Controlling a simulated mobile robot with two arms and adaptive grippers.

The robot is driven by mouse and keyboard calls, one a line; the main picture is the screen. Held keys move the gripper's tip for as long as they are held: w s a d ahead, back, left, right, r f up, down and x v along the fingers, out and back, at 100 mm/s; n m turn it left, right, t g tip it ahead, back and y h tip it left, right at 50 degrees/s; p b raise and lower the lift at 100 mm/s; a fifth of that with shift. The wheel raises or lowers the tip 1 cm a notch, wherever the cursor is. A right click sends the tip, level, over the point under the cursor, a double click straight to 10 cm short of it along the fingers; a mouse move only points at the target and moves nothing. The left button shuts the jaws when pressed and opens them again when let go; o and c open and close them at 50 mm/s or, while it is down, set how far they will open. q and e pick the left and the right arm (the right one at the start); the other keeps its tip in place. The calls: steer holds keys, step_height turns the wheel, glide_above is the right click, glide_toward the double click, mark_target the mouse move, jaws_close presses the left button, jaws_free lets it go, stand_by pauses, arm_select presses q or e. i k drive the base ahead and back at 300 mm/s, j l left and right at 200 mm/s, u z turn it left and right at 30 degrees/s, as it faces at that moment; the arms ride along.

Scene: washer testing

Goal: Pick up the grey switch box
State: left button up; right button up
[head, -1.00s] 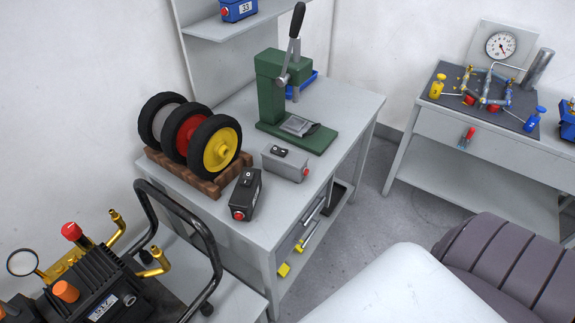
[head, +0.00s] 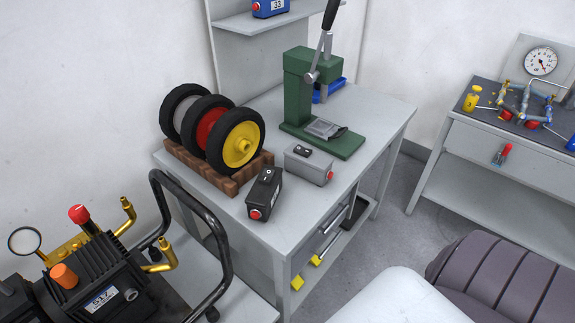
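The grey switch box (head: 308,168) sits on the grey workbench (head: 372,111) in the head view. It has a black switch on top and a red button on its right end. A black switch box (head: 265,194) with a red button stands just to its left and nearer the bench's front edge. The green press (head: 300,92) stands right behind the grey box. Neither of my grippers shows in this view.
Three wheels (head: 240,146) stand in a wooden rack (head: 228,185) left of the boxes. A black machine (head: 100,275) with a tube handle (head: 222,248) is at lower left. A second bench (head: 463,139) with a gauge (head: 541,62) is at right. Grey floor lies between the benches.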

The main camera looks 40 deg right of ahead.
mark_target(311, 167)
steer(key=l+u, duration=0.4)
steer(key=l, duration=0.15)
steer(key=l+u, duration=0.35)
steer(key=l, duration=0.2)
